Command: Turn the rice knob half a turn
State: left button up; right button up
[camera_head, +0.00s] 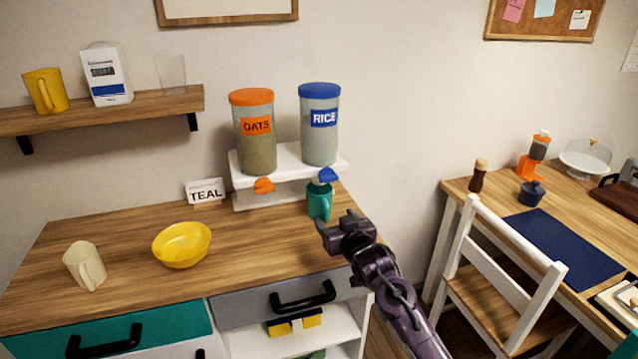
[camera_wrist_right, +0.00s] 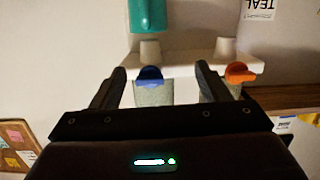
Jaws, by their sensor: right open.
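The rice dispenser (camera_head: 320,140) is a clear canister with a blue lid and a RICE label on the white stand (camera_head: 287,163). Its blue rice knob (camera_head: 328,175) sits at the stand's front, above a teal mug (camera_head: 319,201). My right gripper (camera_head: 338,222) is open and empty, in front of and below the knob. In the right wrist view, which is upside down, the blue knob (camera_wrist_right: 150,75) appears between the two open fingers, farther off and apart from them. The teal mug (camera_wrist_right: 148,14) shows there too. My left gripper is not in view.
The oats dispenser (camera_head: 255,135) with its orange knob (camera_head: 264,186) stands left of the rice one. A TEAL card (camera_head: 205,191), a yellow bowl (camera_head: 182,245) and a cream mug (camera_head: 86,266) are on the counter. A white chair (camera_head: 500,270) stands at right.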

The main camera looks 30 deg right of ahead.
jog(key=t, duration=0.2)
send_near(330, 179)
jog(key=w, duration=0.2)
jog(key=shift+h, duration=0.3)
jog(key=p+x, duration=0.1)
jog(key=x, duration=0.5)
jog(key=shift+w+d+p, duration=0.2)
jog(key=shift+w+p, duration=0.1)
jog(key=shift+w, duration=0.35)
jog(key=shift+m, duration=0.3)
jog(key=c, duration=1)
